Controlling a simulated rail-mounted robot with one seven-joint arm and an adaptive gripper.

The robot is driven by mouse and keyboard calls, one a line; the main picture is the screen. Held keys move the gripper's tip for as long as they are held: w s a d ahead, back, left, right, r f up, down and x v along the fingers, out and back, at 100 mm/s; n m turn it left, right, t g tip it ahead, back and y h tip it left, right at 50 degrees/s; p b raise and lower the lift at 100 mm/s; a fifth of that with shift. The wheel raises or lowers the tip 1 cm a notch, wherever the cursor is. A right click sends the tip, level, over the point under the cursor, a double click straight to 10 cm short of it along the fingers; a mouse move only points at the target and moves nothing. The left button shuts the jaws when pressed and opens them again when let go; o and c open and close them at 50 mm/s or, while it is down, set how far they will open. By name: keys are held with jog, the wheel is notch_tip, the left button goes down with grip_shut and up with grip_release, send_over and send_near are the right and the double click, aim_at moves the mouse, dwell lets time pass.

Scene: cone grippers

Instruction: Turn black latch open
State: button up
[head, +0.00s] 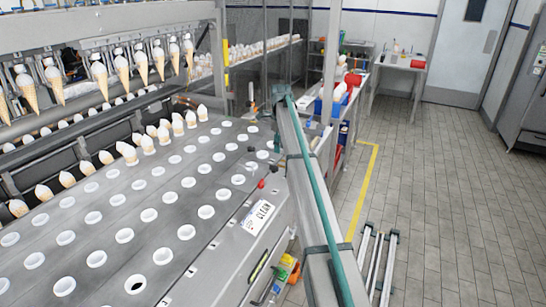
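My gripper is not in the head view, so I cannot see how it stands relative to any latch. I cannot make out a black latch for certain. Small dark fittings (251,165) sit near the right edge of the perforated metal table, close to a small red knob (261,184). They are too small to tell whether one is a latch, or whether it is open or shut.
The metal table (105,225) has rows of white-rimmed holes, with wrapped cones (127,152) along its far side. More cones (99,75) hang above it. A grey beam with a teal tube (322,212) runs along the right. Tiled floor (450,200) farther right is mostly clear.

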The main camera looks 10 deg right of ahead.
aim_at(271, 168)
jog(key=f+p, duration=0.1)
jog(key=f, duration=0.2)
jog(key=a+f+p, duration=0.1)
jog(key=f, duration=0.2)
jog(key=w+a+f+p, duration=0.1)
jog(key=f, duration=0.3)
jog(key=shift+a, duration=0.1)
grip_shut()
